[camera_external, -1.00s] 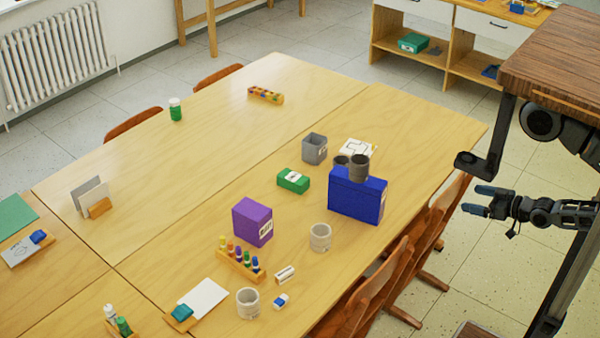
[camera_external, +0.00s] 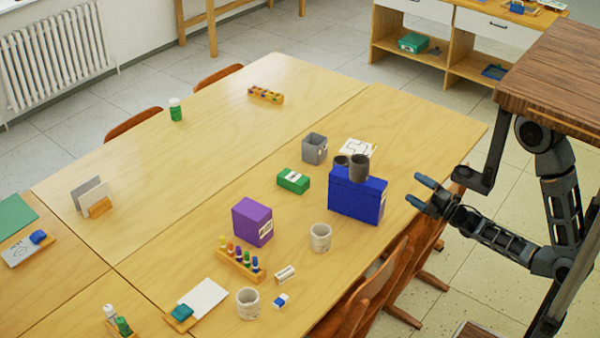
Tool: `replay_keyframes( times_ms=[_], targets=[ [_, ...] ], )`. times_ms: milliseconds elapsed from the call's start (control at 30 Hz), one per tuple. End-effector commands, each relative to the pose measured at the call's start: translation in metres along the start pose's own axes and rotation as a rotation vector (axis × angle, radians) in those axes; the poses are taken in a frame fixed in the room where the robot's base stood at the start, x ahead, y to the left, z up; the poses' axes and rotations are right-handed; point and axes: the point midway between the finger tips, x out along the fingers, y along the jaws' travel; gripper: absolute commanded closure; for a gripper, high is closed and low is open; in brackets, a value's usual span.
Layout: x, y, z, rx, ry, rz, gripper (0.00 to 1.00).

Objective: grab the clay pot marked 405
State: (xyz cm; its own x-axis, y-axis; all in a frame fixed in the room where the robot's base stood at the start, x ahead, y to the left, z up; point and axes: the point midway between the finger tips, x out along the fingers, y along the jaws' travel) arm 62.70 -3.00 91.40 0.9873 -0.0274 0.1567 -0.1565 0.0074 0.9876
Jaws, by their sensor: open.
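Two pale round pots stand on the table, one (camera_external: 320,237) in front of the blue box and one (camera_external: 248,303) at the near edge. A dark grey round pot (camera_external: 359,168) is at the top of the blue box (camera_external: 345,199), with a second dark pot (camera_external: 341,160) partly showing beside it. The number 405 is not readable on any of them. My gripper (camera_external: 418,191) is open and empty, just right of the blue box, its fingers pointing left towards it. It touches no pot.
A purple box (camera_external: 253,222), a paint-bottle rack (camera_external: 241,265), a green box (camera_external: 293,181) and a grey square container (camera_external: 314,149) stand around the pots. Wooden chairs (camera_external: 385,277) line the near right table edge. The far left tabletop is mostly clear.

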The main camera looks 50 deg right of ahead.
Motion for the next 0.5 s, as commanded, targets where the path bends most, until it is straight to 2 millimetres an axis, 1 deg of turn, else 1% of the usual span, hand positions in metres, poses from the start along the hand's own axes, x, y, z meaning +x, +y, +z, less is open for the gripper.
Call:
replay_keyframes(
  times_ms=[33, 167, 200, 267, 300, 433, 500],
  targets=[
    [0.023, -0.008, 0.007, -0.125, 0.001, 0.033, 0.05],
    [0.073, -0.018, 0.024, -0.467, 0.002, 0.097, 0.05],
    [0.089, -0.021, 0.030, -0.572, 0.001, 0.114, 0.05],
    [0.112, -0.025, 0.039, -0.725, -0.002, 0.137, 0.05],
    [0.128, -0.027, 0.044, -0.822, -0.002, 0.150, 0.05],
    [0.174, -0.042, 0.061, -1.092, 0.011, 0.169, 0.05],
    [0.198, -0.058, 0.068, -1.213, 0.038, 0.167, 0.05]
  ],
)
